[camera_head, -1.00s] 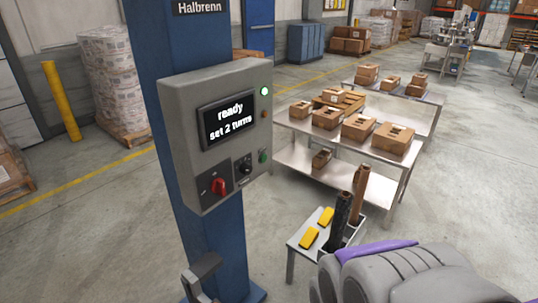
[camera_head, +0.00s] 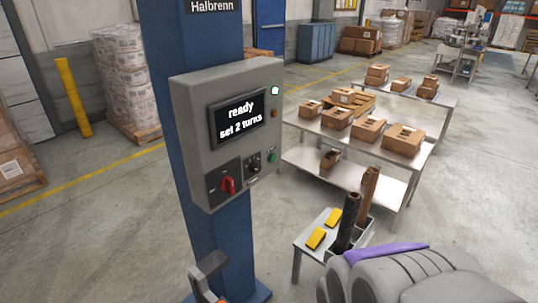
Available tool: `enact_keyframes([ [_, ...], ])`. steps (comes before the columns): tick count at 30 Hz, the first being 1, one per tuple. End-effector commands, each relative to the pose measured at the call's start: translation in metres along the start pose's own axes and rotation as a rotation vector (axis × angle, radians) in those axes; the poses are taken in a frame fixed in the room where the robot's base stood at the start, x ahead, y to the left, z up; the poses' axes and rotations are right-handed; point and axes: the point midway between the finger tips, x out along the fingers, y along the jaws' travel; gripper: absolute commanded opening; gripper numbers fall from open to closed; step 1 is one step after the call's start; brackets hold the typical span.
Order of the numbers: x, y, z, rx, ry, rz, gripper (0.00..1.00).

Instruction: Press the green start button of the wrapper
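The wrapper's grey control box (camera_head: 188,125) is mounted on a blue column (camera_head: 205,235) left of centre. Its screen (camera_head: 237,118) reads "ready" and "set 2 turns". Below the screen are a red rotary switch (camera_head: 228,185) on a dark plate and a small black knob (camera_head: 254,163). A green button (camera_head: 272,156) sits to the right of the knob, near the box's right edge. A lit green lamp (camera_head: 275,91) is at the upper right, with a dim orange lamp (camera_head: 274,113) under it. My gripper's fingers cannot be made out in this view.
A small stand (camera_head: 305,243) with two yellow items and dark and brown upright rolls is right of the column. A steel table (camera_head: 310,123) with cardboard boxes stands behind. A yellow post (camera_head: 72,97) and wrapped pallets are at the left. Floor between is clear.

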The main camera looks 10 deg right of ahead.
Motion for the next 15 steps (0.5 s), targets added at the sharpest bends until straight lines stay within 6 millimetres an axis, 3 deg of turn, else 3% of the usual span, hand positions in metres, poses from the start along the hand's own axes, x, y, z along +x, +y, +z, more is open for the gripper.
enact_keyframes([
  [9, 0.0001, 0.0, 0.0, 0.0, 0.0, 0.0, 0.0],
  [15, 0.0, 0.0, 0.0, 0.0, 0.0, 0.0, 0.0],
])
